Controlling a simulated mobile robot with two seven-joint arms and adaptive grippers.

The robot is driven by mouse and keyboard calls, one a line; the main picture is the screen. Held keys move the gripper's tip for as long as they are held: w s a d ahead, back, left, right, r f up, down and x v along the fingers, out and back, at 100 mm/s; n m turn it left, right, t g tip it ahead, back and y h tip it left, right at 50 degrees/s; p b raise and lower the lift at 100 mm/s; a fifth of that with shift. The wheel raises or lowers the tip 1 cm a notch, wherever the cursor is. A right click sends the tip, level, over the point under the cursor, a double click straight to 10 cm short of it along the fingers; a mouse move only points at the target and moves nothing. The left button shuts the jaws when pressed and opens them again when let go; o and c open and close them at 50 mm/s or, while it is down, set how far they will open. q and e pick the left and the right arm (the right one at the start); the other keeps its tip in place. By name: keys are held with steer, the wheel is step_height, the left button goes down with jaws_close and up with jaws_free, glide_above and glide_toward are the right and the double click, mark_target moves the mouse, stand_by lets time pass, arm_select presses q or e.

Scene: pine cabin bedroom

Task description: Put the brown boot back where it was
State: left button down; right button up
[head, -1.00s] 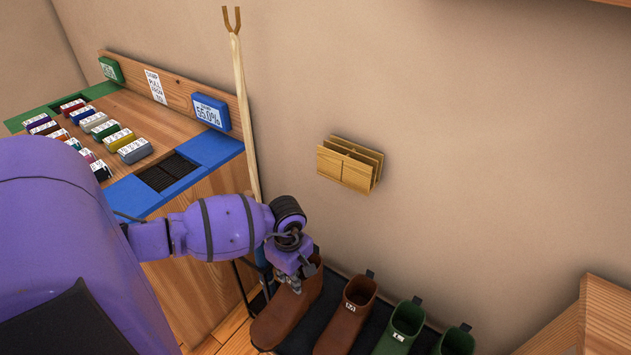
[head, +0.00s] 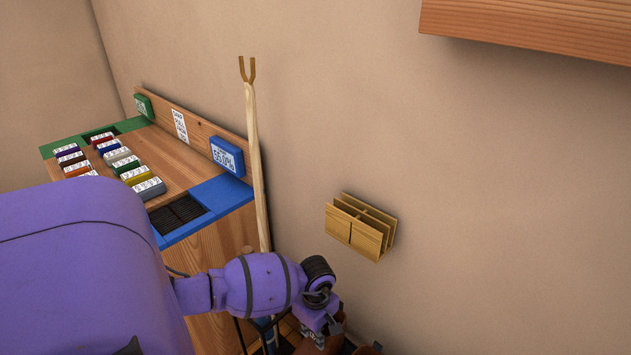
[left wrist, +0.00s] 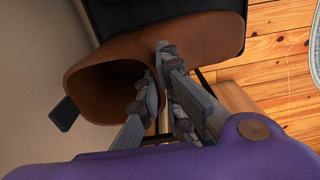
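A brown boot (left wrist: 208,36) fills the upper middle of the left wrist view, with its open top toward the camera and a dark pull tab at left. My left gripper (left wrist: 157,80) has its fingers on either side of the boot's shaft wall at the rim, closed on it. In the head view my left gripper (head: 320,338) is low in the picture, and only a little of the brown boot (head: 338,322) shows beside it. Another brown boot's top (head: 368,349) peeks in at the bottom edge. My right gripper is in neither view.
A wooden cabinet (head: 225,260) with a counter of several small coloured blocks (head: 148,188) stands at left. A forked wooden stick (head: 255,150) leans upright beside it. A wooden letter rack (head: 352,232) hangs on the wall. A wooden shelf (head: 530,25) is at upper right.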

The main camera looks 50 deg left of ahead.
mark_target(315, 340)
arm_select(q)
step_height(315, 340, down, 3)
steer(key=shift+f, duration=0.45)
steer(key=shift+w+f, duration=0.1)
steer(key=shift+b, duration=0.3)
steer(key=shift+f, duration=0.15)
steer(key=c, duration=1.9)
jaws_free()
steer(key=shift+c, duration=0.2)
